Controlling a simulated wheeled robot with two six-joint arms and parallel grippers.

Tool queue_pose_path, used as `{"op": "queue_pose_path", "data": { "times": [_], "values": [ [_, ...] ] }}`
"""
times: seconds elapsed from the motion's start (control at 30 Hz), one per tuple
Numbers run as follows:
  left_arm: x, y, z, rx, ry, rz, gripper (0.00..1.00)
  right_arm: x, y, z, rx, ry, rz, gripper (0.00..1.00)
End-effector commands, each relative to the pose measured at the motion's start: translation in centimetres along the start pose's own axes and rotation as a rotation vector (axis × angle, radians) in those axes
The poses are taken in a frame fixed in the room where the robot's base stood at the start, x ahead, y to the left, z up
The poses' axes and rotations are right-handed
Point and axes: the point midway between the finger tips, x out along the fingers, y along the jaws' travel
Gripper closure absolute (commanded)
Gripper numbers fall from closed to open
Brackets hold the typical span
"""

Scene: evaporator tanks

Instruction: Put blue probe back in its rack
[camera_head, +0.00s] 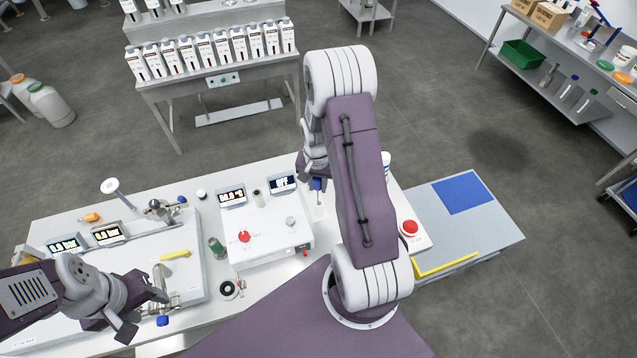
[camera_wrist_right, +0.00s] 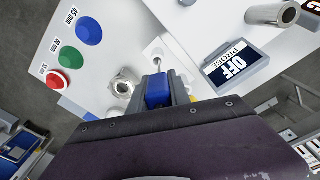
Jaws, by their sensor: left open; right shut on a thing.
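The blue probe (camera_head: 318,184) is held in my right gripper (camera_head: 314,170) above the white bench unit, just right of the display reading OFF (camera_head: 283,182). In the right wrist view the probe's blue body (camera_wrist_right: 158,90) sits between the jaws and its thin metal tip (camera_wrist_right: 157,60) points away. A round metal fitting (camera_wrist_right: 124,84) is close beside it, apart from the tip. An upright metal tube (camera_wrist_right: 277,12) stands beyond the PROBE display. I cannot tell which fitting is the rack. My left gripper (camera_head: 145,305) is open and empty at lower left.
A red button (camera_head: 409,227) is right of my right arm. Blue, green and red buttons (camera_wrist_right: 74,54) show in the wrist view. A green-topped cylinder (camera_head: 216,247), a black ring (camera_head: 228,289) and a yellow bar (camera_head: 175,254) lie between the arms.

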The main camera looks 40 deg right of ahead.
Motion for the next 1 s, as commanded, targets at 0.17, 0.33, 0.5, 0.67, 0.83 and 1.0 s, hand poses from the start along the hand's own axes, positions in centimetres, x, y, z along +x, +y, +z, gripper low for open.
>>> {"op": "queue_pose_path", "data": {
  "times": [0.17, 0.33, 0.5, 0.67, 0.83, 1.0],
  "values": [
    [2.1, 0.0, 0.2, 0.0, 0.0, 0.0, 0.51, 2.5, 0.0, 0.1, 0.0, 0.0, 0.0, 1.0],
    [3.3, -0.1, 0.3, 0.0, 0.0, 0.0, 0.51, 4.1, 0.0, 0.2, 0.0, 0.0, 0.0, 1.0],
    [3.6, -0.1, 0.4, 0.0, 0.0, 0.0, 0.51, 4.5, 0.0, 0.2, 0.0, 0.001, 0.0, 1.0],
    [3.5, -0.1, 0.4, 0.0, 0.0, 0.0, 0.51, 4.4, 0.0, 0.2, 0.0, 0.001, 0.0, 1.0],
    [3.5, -0.1, 0.4, 0.0, 0.0, 0.0, 0.51, 4.4, 0.0, 0.2, 0.0, 0.001, 0.0, 1.0],
    [3.5, -0.1, 0.4, 0.0, 0.0, 0.0, 0.51, 4.4, 0.0, 0.2, 0.0, 0.001, 0.0, 0.51]
  ]
}}
